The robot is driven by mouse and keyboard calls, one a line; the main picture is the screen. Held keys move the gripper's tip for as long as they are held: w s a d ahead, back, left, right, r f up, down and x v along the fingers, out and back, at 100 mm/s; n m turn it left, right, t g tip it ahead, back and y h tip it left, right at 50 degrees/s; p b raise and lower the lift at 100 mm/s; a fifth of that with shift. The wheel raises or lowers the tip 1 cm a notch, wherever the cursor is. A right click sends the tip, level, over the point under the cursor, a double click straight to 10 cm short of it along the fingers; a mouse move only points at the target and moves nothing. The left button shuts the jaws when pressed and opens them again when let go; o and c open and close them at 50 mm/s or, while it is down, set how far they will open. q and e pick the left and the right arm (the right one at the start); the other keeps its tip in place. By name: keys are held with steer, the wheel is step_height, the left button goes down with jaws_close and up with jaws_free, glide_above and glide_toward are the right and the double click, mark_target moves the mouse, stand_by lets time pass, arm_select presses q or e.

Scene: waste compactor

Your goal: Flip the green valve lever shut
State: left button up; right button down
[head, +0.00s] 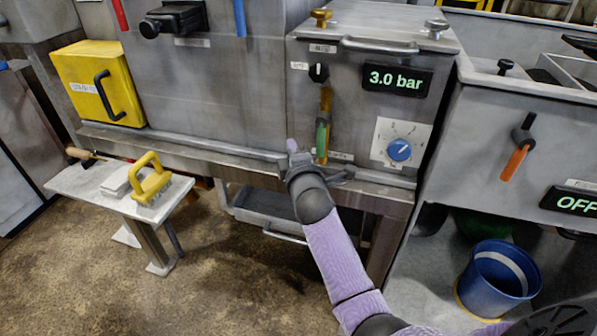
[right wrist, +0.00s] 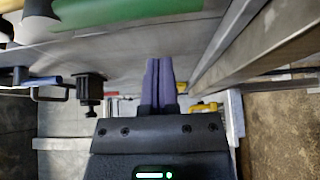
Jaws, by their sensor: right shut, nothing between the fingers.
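The green valve lever (head: 322,138) hangs straight down on the front of the steel box, below a black knob and a brass-coloured pipe. In the right wrist view the green grip (right wrist: 130,10) lies across the top, large and close. My right gripper (head: 293,148) is just left of the lever's lower end in the head view, near the panel. Its purple fingers (right wrist: 159,80) are closed together with nothing between them. I cannot tell whether they touch the lever; a gap shows in the wrist view. My left gripper is not in view.
A display reading 3.0 bar (head: 395,80) and a blue dial (head: 399,150) are right of the lever. An orange-handled lever (head: 515,160) is farther right. A yellow box (head: 98,84) and a small bench (head: 95,186) stand left. A blue bucket (head: 497,280) is on the floor.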

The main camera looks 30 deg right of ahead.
mark_target(322, 136)
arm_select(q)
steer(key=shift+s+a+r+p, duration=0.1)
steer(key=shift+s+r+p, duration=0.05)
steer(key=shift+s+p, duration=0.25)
arm_select(e)
steer(key=shift+s+d, duration=0.55)
steer(key=shift+d, duration=0.3)
steer(key=shift+s+d, duration=0.5)
steer(key=shift+d, duration=0.3)
